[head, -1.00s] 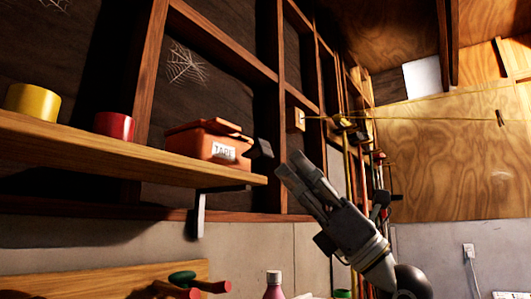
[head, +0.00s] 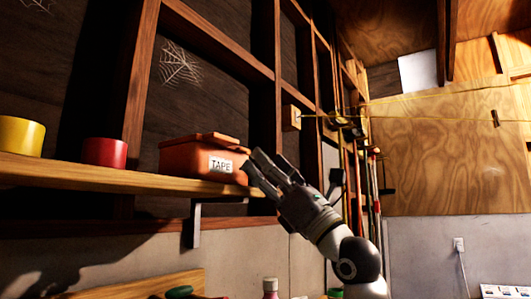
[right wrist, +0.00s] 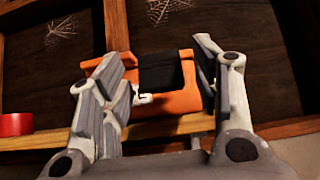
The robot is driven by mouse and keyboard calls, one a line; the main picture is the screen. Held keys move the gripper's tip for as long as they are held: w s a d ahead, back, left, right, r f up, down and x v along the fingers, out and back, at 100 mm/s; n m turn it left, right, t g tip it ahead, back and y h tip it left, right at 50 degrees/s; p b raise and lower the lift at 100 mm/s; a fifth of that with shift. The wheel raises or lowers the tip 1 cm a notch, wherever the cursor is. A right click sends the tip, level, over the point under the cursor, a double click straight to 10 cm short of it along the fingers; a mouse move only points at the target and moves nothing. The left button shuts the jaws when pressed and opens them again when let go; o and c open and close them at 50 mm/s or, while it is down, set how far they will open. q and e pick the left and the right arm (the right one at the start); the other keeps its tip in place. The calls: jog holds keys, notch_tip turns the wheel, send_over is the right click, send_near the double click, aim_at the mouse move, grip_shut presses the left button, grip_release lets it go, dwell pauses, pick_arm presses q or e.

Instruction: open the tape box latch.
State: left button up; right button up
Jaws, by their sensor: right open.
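The orange tape box (head: 190,160) sits on the wooden shelf (head: 110,176), with a white TAPE label (head: 221,165) on its front. My right gripper (head: 254,166) is at the box's right end, fingers pointing up and left. In the right wrist view the gripper (right wrist: 156,62) is open and empty, with the orange box (right wrist: 175,103) showing between and beyond its fingers. A dark patch (right wrist: 160,72) and a small white piece (right wrist: 143,98) show on the box there. I cannot tell if either is the latch. Contact is unclear. My left gripper is not in view.
A red roll (head: 105,152) and a yellow roll (head: 20,136) stand on the shelf left of the box. A metal bracket (head: 193,225) hangs under the shelf. Long-handled tools (head: 372,190) stand against the wall to the right.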

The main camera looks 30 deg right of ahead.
jog(key=shift+w+a+r, duration=0.15)
jog(key=shift+w+r, duration=0.2)
